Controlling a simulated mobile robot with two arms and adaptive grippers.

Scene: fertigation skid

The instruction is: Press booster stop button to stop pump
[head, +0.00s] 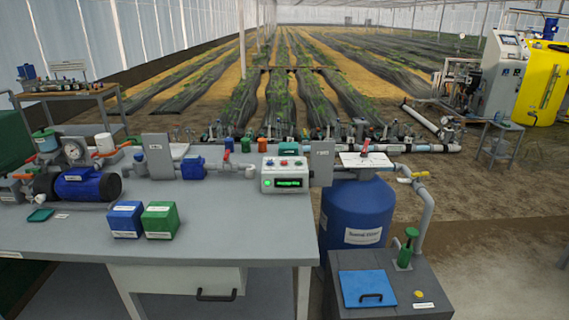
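A pale grey control box (285,175) stands on the grey workbench near its right end. Several small coloured buttons (284,162) sit on its top, at least one of them red. Their labels are too small to read, so I cannot tell which is the booster stop. A dark display with lit green text and a round green spot are on its front. A blue motor pump (88,186) with a round gauge (75,151) stands at the left of the bench. Neither of my grippers is in view.
A blue box (125,220) and a green box (160,221) sit on the workbench (215,205). Pipework and valves run along its back edge. A blue barrel (357,210) and a dark cabinet (388,285) stand to the right. The bench front before the control box is clear.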

